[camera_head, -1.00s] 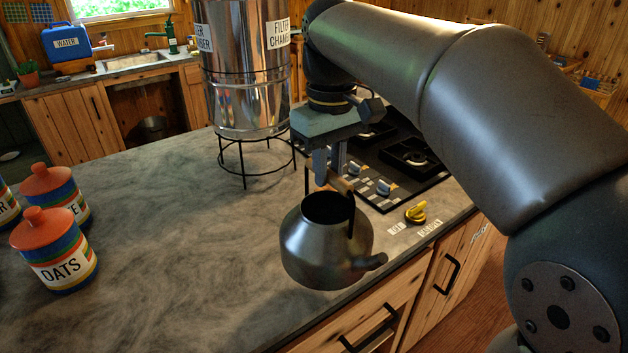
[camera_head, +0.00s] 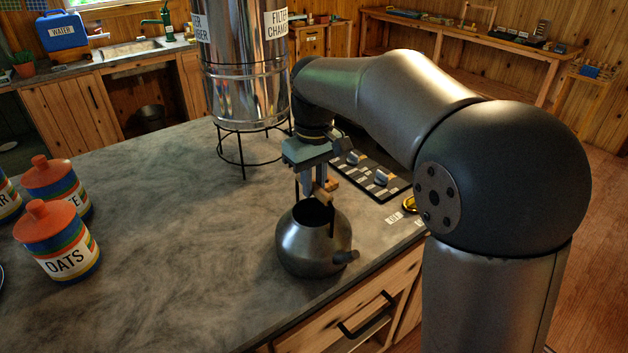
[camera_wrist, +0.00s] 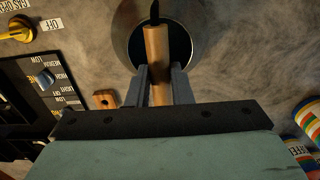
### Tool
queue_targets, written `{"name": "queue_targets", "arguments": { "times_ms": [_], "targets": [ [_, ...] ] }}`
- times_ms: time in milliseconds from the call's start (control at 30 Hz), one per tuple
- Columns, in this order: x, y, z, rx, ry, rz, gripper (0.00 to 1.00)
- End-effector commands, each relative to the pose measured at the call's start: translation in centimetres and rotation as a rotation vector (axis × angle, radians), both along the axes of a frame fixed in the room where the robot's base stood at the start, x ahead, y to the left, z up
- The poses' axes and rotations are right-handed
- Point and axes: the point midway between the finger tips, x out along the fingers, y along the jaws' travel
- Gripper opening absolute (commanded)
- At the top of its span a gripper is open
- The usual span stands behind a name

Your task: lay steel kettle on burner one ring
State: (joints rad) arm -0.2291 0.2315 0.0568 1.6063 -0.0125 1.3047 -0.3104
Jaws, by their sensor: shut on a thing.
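The steel kettle (camera_head: 311,247) is a dark rounded pot with an open top, a short spout at the right and a wooden grip on its handle. My gripper (camera_head: 318,190) is shut on that handle, above the kettle's mouth. In the wrist view the wooden grip (camera_wrist: 157,62) lies between the two fingers (camera_wrist: 157,85), over the kettle's dark opening. The kettle hangs upright at the counter's front edge; I cannot tell its exact height. The stove panel (camera_head: 378,176) with its knobs lies behind and to the right. My arm hides the burner rings in the head view.
A tall steel filter (camera_head: 243,90) on a wire stand (camera_head: 243,160) is behind the kettle. Striped canisters, one marked OATS (camera_head: 57,250), stand at the left. The grey counter (camera_head: 170,230) is clear between them. A yellow knob (camera_wrist: 17,29) shows in the wrist view.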

Motion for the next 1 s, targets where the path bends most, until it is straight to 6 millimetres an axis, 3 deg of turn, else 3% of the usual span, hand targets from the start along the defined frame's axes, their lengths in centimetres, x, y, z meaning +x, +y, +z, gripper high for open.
{"name": "queue_targets", "arguments": {
  "times_ms": [400, 433, 500, 767, 1000],
  "targets": [
    [0.0, 0.0, -0.4, 0.001, -0.003, 0.0, 0.0],
    [0.0, 0.0, -0.4, 0.0, 0.0, 0.0, 0.28],
    [0.0, 0.0, -0.4, 0.0, 0.0, 0.0, 0.41],
    [0.0, 0.0, -0.3, 0.0, 0.0, 0.0, 0.41],
    [0.1, 0.0, 2.3, 0.001, -0.004, 0.0, 0.41]
  ]
}}
